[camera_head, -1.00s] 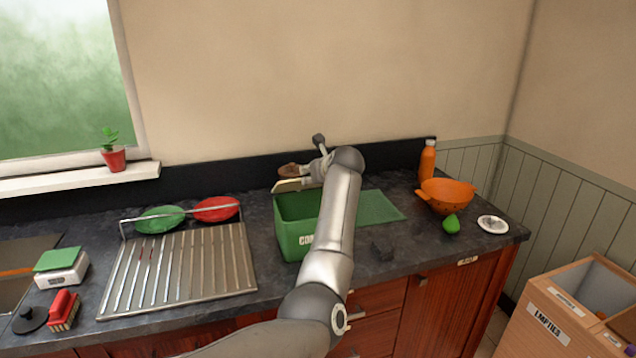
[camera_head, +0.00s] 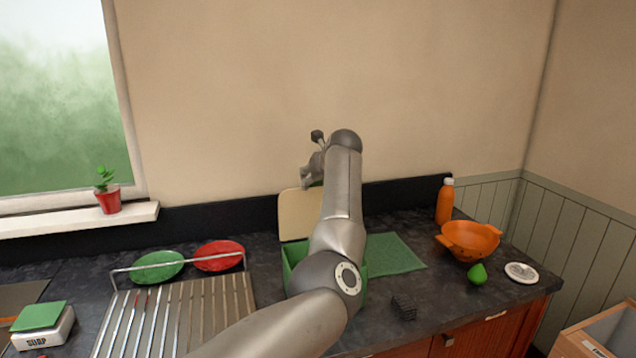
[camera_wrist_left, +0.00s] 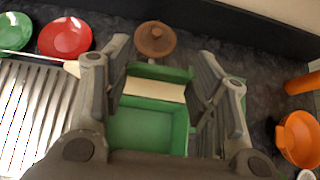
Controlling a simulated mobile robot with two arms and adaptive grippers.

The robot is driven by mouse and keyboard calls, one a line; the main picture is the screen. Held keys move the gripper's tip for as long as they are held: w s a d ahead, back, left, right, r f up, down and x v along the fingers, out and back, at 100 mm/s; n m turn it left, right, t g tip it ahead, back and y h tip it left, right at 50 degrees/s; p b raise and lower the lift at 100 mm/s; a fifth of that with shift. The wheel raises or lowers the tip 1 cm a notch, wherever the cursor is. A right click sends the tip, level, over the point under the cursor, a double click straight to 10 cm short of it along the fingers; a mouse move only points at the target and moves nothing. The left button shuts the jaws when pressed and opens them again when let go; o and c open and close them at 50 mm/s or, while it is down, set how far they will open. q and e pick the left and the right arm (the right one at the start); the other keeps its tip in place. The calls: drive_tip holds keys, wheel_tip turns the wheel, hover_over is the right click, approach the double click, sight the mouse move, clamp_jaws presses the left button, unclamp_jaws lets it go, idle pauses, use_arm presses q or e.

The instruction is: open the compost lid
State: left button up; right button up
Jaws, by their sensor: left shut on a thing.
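The green compost bin (camera_head: 292,256) stands on the dark counter, largely hidden behind my left arm in the head view. Its cream-faced lid (camera_head: 297,216) stands raised, near upright, at the bin's back. My left gripper (camera_head: 312,178) is at the lid's upper edge and shut on the lid; the arm hides part of this contact. In the left wrist view, the lid (camera_wrist_left: 155,89) lies between the two fingers (camera_wrist_left: 162,85), and the bin's open green inside (camera_wrist_left: 145,128) shows below it. My right gripper is not in view.
A metal drying rack (camera_head: 175,315) with green (camera_head: 157,266) and red (camera_head: 219,255) plates is left of the bin. A green mat (camera_head: 395,253), orange colander (camera_head: 470,240) and orange bottle (camera_head: 445,201) are right. A round brown object (camera_wrist_left: 155,38) lies behind the bin.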

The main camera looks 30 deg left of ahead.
use_arm(q)
drive_tip(key=shift+w+a+r, duration=0.25)
drive_tip(key=shift+w+a, duration=0.05)
drive_tip(key=shift+a, duration=0.05)
drive_tip(key=o, duration=1.4)
drive_tip(key=shift+o, duration=0.2)
drive_tip(key=shift+d+f, duration=0.1)
drive_tip(key=v, duration=1.2)
